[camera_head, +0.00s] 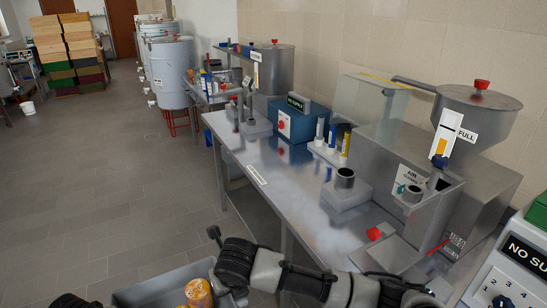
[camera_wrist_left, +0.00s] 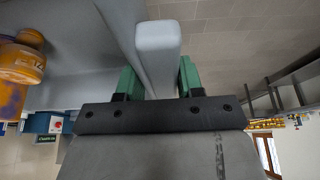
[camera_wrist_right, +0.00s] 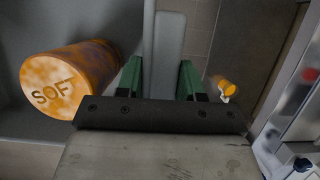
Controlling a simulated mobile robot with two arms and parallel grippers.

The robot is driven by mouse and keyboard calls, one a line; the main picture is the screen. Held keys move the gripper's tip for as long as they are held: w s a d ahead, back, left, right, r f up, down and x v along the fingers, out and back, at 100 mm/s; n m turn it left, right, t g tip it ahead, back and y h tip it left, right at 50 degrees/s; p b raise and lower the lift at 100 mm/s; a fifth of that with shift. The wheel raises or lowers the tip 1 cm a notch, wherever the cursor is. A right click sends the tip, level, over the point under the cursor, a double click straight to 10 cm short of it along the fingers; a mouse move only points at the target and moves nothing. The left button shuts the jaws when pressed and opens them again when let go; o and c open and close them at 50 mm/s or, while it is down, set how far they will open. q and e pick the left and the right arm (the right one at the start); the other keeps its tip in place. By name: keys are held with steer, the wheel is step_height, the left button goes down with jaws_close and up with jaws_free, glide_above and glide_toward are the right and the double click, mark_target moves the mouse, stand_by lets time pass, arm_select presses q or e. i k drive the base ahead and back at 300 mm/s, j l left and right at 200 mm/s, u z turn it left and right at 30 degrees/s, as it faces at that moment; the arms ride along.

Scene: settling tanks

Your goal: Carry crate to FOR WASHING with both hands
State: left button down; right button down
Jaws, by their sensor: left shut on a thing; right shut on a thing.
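The grey crate (camera_head: 165,281) is at the bottom of the head view, only partly in frame. An orange jar (camera_head: 199,293) is inside it; in the right wrist view this jar (camera_wrist_right: 65,78) lies on its side and reads "SOFT". My right gripper (camera_wrist_right: 159,78) is shut on the crate's wall, which stands between its green fingers. My left gripper (camera_wrist_left: 158,78) is shut on the opposite wall, and an orange jar (camera_wrist_left: 20,62) shows inside the crate there. In the head view only a dark bit of my left arm shows at the bottom edge. I see no legible FOR WASHING sign.
A long steel bench (camera_head: 270,175) with machines and tubes runs along the right, close to my right arm. Steel tanks (camera_head: 168,70) stand beyond it. Stacked wooden boxes (camera_head: 68,50) and a white bucket (camera_head: 28,107) are far left. The tiled floor (camera_head: 100,180) is clear.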

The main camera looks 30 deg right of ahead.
mark_target(279, 168)
steer(key=i+l, duration=0.2)
steer(key=i, duration=0.4)
steer(key=i+l, duration=0.15)
steer(key=i, duration=1.7)
steer(key=i+z, duration=0.3)
steer(key=i+j+z, duration=0.15)
steer(key=i+z, duration=0.2)
steer(key=z, duration=1.9)
